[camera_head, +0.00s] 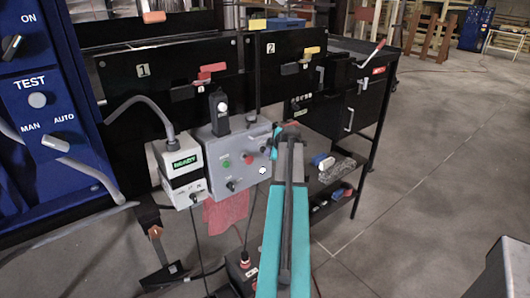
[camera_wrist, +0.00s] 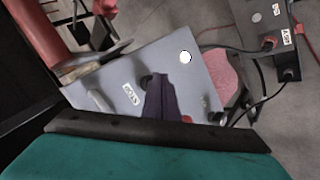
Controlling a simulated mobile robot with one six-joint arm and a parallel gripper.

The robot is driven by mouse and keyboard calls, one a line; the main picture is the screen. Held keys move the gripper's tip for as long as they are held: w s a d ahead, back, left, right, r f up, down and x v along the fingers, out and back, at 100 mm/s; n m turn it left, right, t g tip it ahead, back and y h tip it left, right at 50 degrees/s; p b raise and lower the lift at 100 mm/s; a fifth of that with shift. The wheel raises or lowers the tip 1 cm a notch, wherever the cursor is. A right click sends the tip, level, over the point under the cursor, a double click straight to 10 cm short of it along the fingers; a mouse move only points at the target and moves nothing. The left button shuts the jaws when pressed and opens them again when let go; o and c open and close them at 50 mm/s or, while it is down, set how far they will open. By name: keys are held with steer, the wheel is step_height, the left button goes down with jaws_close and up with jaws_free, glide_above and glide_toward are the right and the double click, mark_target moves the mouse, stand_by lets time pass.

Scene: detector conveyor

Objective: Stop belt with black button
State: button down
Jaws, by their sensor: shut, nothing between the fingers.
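A grey control box (camera_head: 213,150) hangs on the front of the black conveyor frame. In the head view its face carries a green button (camera_head: 226,164), a red button (camera_head: 248,158) and a small dark knob (camera_head: 231,186). In the wrist view a black button (camera_wrist: 146,80) stands on the box face beside a STOP label (camera_wrist: 130,95). My gripper (camera_head: 272,143) is at the box's right side in the head view. In the wrist view its dark fingers (camera_wrist: 160,85) are together, empty, and overlap the button's edge. I cannot tell whether they touch it.
A white READY unit (camera_head: 178,175) stands left of the box. A black handle (camera_head: 219,112) rises from the box top. A pink cloth (camera_head: 226,212) hangs below, with cables beside it. A blue panel (camera_head: 45,110) is at far left. The floor (camera_head: 430,170) at right is open.

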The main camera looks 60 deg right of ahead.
steer(key=shift+s+a, duration=0.1)
steer(key=shift+s, duration=0.3)
steer(key=shift+s, duration=0.1)
steer(key=shift+s+a+b, duration=0.25)
steer(key=shift+s+b, duration=0.1)
steer(key=shift+s, duration=0.45)
steer(key=shift+s+a+b, duration=0.3)
steer(key=shift+s, duration=0.45)
steer(key=shift+s+a+b, duration=0.25)
steer(key=shift+s+b, duration=0.1)
steer(key=shift+s, duration=0.45)
